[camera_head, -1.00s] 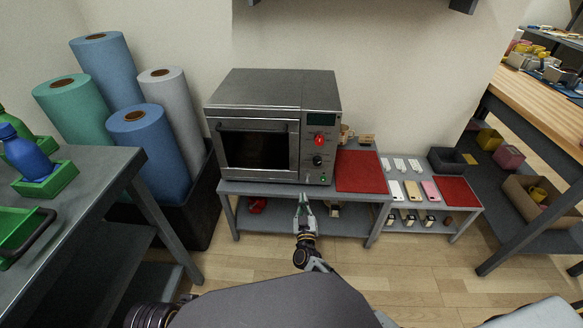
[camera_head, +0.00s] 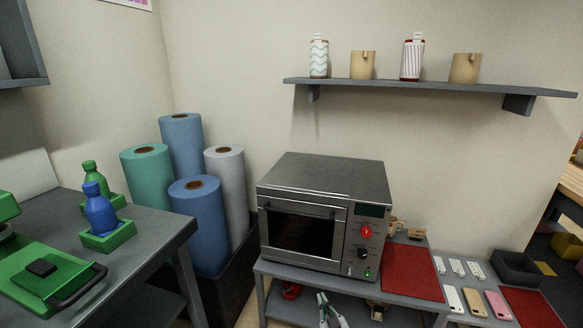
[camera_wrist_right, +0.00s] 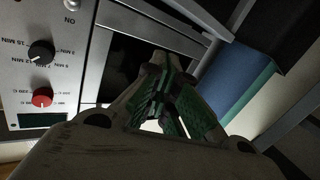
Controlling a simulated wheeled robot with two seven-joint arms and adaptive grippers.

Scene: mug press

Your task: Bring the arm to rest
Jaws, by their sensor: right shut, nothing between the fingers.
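My right gripper (camera_head: 325,303) shows at the bottom edge of the head view, in front of the table under the press oven. Its fingers are shut with nothing between them. In the right wrist view, the same gripper (camera_wrist_right: 168,85) shows green finger pads close together, in front of the dark oven door. The grey press oven (camera_head: 322,217) stands on the grey table with its door closed. In the wrist view, the oven's control panel (camera_wrist_right: 40,75) with a black and a red knob is at the left. My left gripper is not in view.
A red mat (camera_head: 412,272) lies right of the oven, with a tan mug (camera_head: 396,226) behind it. A wall shelf (camera_head: 430,87) holds bottles and mugs. Several upright rolls (camera_head: 197,225) stand left of the oven. A side table (camera_head: 150,235) with green holders is at the left.

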